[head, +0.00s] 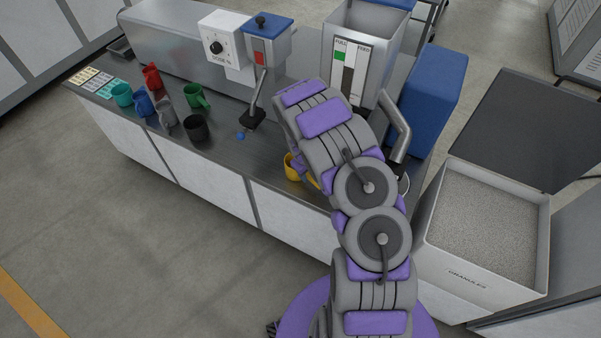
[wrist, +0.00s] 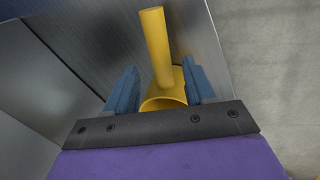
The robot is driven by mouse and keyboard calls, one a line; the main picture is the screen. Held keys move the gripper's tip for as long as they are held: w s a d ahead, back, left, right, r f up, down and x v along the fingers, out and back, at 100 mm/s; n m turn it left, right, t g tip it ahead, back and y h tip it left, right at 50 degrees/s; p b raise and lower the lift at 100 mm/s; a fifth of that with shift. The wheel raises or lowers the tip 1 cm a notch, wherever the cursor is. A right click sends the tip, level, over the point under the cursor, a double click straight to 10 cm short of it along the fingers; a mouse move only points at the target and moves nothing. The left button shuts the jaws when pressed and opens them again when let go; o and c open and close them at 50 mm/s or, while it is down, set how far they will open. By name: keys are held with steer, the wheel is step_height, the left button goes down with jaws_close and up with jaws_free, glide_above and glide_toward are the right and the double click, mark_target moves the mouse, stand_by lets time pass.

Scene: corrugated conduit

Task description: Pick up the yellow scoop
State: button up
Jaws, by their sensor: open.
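The yellow scoop (head: 292,168) is on the metal counter near its front edge in the head view, partly hidden behind my arm. In the wrist view the yellow scoop (wrist: 158,60) shows its upright handle and its round hollow cup. My gripper (wrist: 160,85) is open, with one blue finger on each side of the scoop's cup. I cannot tell whether either finger touches it. In the head view my gripper is hidden by my arm.
Several coloured cups (head: 196,96) stand on the left of the counter (head: 235,148). A dispenser with a lever (head: 258,85) and a metal hopper (head: 345,65) stand behind. A blue bin (head: 432,92) and an open granules container (head: 480,225) are at the right.

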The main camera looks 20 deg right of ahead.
mark_target(310, 175)
steer(key=f, duration=0.3)
steer(key=f+b, duration=0.1)
steer(key=shift+w+d+f, duration=0.2)
steer(key=shift+d+f, duration=0.1)
jaws_close()
